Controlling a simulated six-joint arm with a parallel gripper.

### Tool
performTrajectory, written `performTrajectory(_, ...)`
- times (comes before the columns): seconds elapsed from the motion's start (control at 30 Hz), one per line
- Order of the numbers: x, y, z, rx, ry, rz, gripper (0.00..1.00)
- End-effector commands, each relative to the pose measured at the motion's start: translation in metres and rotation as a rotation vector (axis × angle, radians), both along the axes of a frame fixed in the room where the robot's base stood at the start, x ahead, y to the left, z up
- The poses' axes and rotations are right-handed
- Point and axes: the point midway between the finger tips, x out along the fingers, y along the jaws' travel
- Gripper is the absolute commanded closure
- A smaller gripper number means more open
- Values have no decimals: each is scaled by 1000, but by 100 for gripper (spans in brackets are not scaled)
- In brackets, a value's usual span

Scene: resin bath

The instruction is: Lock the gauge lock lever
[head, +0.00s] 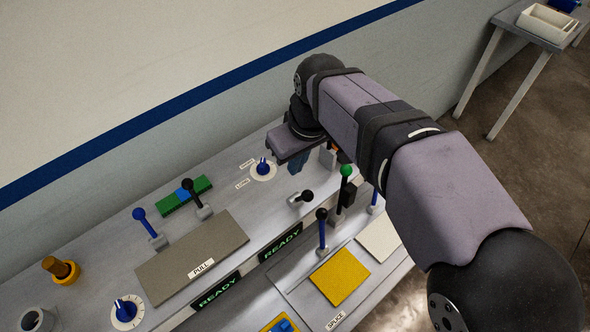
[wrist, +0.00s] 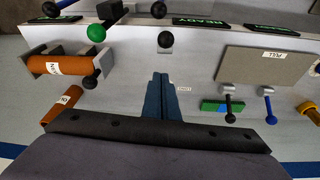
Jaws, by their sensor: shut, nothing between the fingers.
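No readable label names the gauge lock lever, so I cannot tell which lever it is. On the bench, a short black-ball lever (head: 304,196) leans right from a light base, just in front of my gripper (head: 295,168). That lever also seems to show beyond the fingertips in the wrist view (wrist: 165,41). Further left stand a black lever (head: 191,190) and a blue lever (head: 142,220), both tilted. A green-ball lever (head: 345,172) stands to the right. My gripper's blue fingers (wrist: 161,80) are together and empty, above the bench by the blue dial (head: 263,167).
A grey PULL plate (head: 190,258) and a green-blue block (head: 184,196) lie left. Orange cylinders (wrist: 57,66) sit at one side in the wrist view. A blue-stemmed black-ball lever (head: 322,232) stands nearer the front, by a yellow plate (head: 338,277). The wall runs behind the bench.

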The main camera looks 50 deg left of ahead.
Motion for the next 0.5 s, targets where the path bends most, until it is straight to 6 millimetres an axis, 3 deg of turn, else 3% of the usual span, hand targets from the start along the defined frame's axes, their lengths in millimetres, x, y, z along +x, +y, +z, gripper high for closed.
performTrajectory(0.3, -1, -19, 44, 4, -1, 0, 100)
performTrajectory(0.5, -2, -24, 57, 2, -1, 0, 100)
